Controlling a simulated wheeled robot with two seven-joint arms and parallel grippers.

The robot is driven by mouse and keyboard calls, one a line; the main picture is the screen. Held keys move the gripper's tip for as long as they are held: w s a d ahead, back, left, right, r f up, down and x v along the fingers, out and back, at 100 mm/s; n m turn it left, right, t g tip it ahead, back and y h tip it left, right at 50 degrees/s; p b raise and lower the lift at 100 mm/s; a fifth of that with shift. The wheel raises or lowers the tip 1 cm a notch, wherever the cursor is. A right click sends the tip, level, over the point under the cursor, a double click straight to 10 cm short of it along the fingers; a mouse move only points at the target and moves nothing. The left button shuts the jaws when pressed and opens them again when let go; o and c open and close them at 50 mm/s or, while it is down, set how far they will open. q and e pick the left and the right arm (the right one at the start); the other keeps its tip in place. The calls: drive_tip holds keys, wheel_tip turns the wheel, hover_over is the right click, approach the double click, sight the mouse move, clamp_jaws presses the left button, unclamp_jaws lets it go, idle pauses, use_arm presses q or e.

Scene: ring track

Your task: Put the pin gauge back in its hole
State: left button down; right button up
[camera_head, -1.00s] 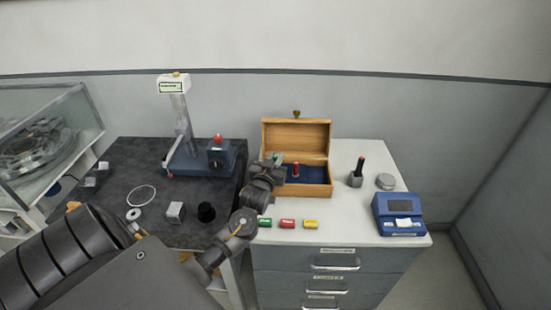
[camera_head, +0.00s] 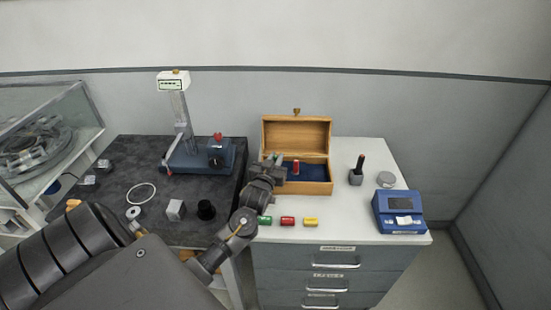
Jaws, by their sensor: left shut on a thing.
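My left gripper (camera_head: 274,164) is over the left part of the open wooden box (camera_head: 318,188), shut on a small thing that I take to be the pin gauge. The fingers mostly hide it; only a greenish speck shows. The box has a dark blue inside, and a red pin (camera_head: 296,167) stands upright in it, just right of the gripper. The hole under the gripper cannot be made out. My right gripper is not in view.
Green (camera_head: 265,220), red (camera_head: 288,221) and yellow (camera_head: 311,222) cylinders lie in front of the box. A grey block with a dark pin (camera_head: 356,178), a round disc (camera_head: 385,180) and a blue device (camera_head: 399,212) stand to the right. A gauge stand (camera_head: 196,160) is at left.

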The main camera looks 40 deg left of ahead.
use_arm(q)
drive_tip(key=shift+f, duration=0.25)
drive_tip(key=c, duration=1.3)
unclamp_jaws()
drive_tip(key=shift+r+b, duration=0.35)
drive_tip(key=shift+r, duration=0.1)
drive_tip(key=r, duration=0.3)
drive_tip(key=shift+s+d+b, duration=0.25)
drive_tip(key=shift+s+b, duration=0.05)
drive_tip(key=shift+b, duration=0.1)
drive_tip(key=s+d+r, duration=0.8)
drive_tip(key=s+r, duration=0.1)
drive_tip(key=s, duration=0.1)
drive_tip(key=shift+s+r, duration=0.15)
drive_tip(key=shift+s, duration=0.15)
